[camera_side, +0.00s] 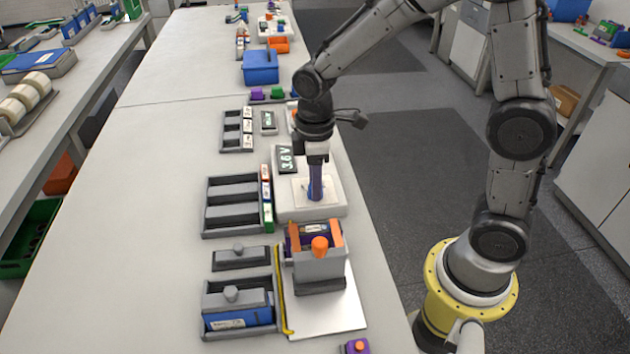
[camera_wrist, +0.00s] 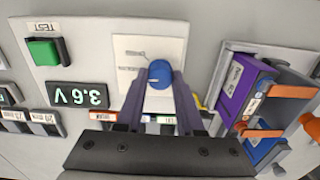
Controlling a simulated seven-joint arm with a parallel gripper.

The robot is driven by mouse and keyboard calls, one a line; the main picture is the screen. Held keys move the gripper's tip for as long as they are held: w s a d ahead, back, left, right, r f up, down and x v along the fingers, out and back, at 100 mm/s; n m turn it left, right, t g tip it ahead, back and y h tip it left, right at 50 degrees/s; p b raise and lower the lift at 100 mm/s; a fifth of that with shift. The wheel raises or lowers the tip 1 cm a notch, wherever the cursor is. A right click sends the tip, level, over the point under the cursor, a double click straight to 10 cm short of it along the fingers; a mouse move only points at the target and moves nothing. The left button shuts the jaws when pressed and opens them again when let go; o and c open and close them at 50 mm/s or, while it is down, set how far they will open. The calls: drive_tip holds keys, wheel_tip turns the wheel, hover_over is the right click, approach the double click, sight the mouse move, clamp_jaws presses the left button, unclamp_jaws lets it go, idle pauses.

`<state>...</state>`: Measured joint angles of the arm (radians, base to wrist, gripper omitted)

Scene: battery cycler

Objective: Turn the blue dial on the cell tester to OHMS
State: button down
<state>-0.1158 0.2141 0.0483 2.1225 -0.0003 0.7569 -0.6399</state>
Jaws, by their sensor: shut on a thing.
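The cell tester (camera_side: 325,210) is a pale box on the bench in the side view, with a dark display reading 3.6 V (camera_side: 287,160). In the wrist view the display (camera_wrist: 77,95) appears upside down. The blue dial (camera_wrist: 160,74) sits on a white label plate (camera_wrist: 128,52) with small markings too blurred to read. My gripper (camera_wrist: 160,100) points down over the tester and its two purple-grey fingers are shut on the blue dial. In the side view my gripper (camera_side: 316,185) stands over the plate and mostly hides the dial.
A green TEST button (camera_wrist: 43,51) is on the tester. A grey fixture holding a purple cell, with an orange knob (camera_side: 320,245), stands close in front of the tester. Trays (camera_side: 205,205) and red, white and green blocks lie to the left. The bench's left part is clear.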

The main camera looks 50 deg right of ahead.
drive_tip(key=m, duration=0.3)
drive_tip(key=shift+m, duration=0.4)
drive_tip(key=shift+r+m, duration=0.1)
drive_tip(key=shift+m, duration=1.8)
drive_tip(key=c, duration=0.5)
unclamp_jaws()
